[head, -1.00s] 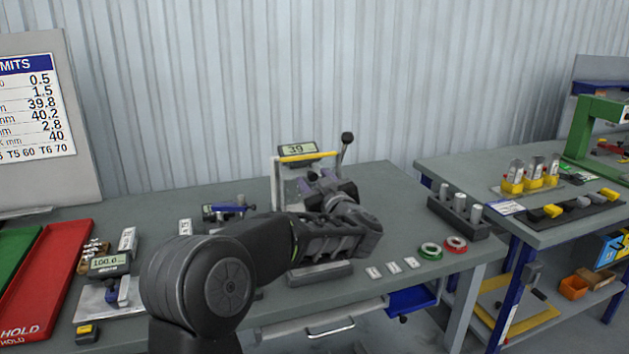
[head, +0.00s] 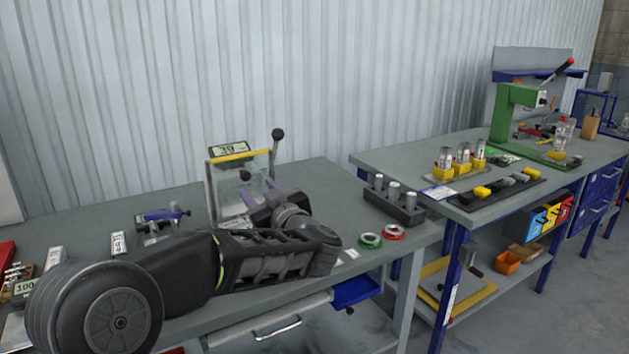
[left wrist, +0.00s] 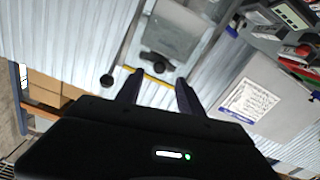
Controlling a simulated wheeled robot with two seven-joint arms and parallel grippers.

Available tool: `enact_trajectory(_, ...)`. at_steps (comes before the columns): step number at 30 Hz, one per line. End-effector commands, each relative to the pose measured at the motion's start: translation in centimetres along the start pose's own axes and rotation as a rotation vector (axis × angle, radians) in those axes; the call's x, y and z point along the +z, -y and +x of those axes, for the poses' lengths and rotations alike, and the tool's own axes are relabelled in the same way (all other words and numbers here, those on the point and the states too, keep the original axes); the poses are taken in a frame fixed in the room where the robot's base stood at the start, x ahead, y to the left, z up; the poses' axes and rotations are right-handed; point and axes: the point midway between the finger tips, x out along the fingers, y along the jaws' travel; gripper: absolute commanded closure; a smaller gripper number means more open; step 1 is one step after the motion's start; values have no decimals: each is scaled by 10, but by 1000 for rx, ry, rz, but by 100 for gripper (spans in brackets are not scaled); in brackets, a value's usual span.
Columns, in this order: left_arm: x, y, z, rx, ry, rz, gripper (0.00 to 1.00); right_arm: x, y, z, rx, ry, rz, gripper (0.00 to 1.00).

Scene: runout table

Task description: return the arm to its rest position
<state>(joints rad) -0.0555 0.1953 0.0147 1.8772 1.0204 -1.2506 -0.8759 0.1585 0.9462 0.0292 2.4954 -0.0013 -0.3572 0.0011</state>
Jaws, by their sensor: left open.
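My left arm reaches in from the left in the head view, low over the front of the grey runout table (head: 330,185). Its left gripper (head: 261,190) is open, and nothing shows between its fingers. In the head view it overlaps the clear-fronted gauge stand (head: 227,190); I cannot tell the gap between them. In the left wrist view the two dark fingers (left wrist: 158,78) stand apart, with the stand's yellow bar (left wrist: 150,76) behind them. My right gripper is not in view.
A display (head: 228,149) and a black-knobbed lever (head: 278,135) stand behind the gripper. A block with grey pins (head: 394,202), a green tape ring (head: 369,240) and a red one (head: 393,232) lie to its right. A second bench (head: 400,158) with a green press (head: 508,115) stands farther right.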

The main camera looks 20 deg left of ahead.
Motion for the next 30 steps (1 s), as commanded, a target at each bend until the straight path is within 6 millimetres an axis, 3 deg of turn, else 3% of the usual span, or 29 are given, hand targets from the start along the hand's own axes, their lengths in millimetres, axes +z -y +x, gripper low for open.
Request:
enact_trajectory(8, 3, -4, 0, 17, 12, -51, 55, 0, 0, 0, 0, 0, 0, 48)
enact_trajectory(11, 14, -29, -5, 126, 42, -122, 55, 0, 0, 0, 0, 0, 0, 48)
enact_trajectory(13, 36, -52, -17, 234, 89, -142, 55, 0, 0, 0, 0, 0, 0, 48)
enact_trajectory(17, 110, -88, -50, 418, 233, -117, 55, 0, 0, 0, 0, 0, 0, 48)
enact_trajectory(21, 212, -101, -101, 574, 451, -41, 55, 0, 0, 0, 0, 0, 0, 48)
enact_trajectory(26, 324, -81, -173, 685, 725, 67, 55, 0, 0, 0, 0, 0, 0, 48)
enact_trajectory(30, 407, -38, -244, 740, 974, 173, 55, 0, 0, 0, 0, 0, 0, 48)
